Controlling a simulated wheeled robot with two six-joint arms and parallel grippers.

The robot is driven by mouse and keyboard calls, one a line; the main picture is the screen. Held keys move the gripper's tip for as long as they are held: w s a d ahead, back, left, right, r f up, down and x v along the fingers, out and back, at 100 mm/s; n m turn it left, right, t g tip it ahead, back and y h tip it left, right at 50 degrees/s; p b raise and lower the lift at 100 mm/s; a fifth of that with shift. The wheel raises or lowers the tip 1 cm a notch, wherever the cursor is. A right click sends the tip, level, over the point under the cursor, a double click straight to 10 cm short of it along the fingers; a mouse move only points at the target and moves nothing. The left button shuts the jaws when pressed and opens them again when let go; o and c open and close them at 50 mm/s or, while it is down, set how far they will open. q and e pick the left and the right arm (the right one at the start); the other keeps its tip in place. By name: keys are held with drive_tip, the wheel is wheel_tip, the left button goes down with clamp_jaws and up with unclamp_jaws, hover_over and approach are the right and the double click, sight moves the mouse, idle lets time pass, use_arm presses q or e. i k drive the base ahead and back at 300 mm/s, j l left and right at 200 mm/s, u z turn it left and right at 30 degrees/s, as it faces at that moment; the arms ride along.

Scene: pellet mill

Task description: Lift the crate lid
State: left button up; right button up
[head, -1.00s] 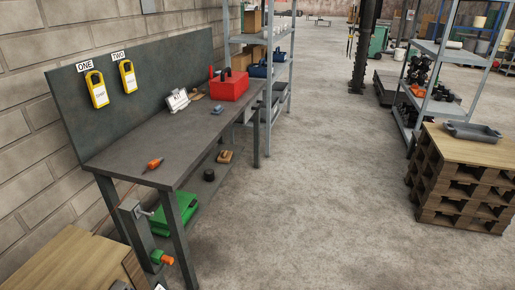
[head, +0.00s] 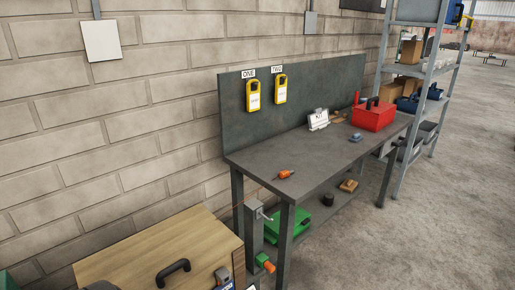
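A wooden-topped crate stands at the bottom left of the head view, cut off by the lower edge. Its flat lid (head: 145,245) carries a black bar handle (head: 173,272) near the front. The lid looks closed, lying level. A small grey and blue item (head: 223,278) sits at its right front edge; I cannot tell what it is.
A dark workbench (head: 320,165) stands right of the crate, with a red toolbox (head: 373,117) and an orange-handled tool (head: 286,174) on top. A green case (head: 288,218) lies below. Open floor (head: 440,210) lies to the right.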

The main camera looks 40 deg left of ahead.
sight(166, 254)
drive_tip(key=u, duration=2.25)
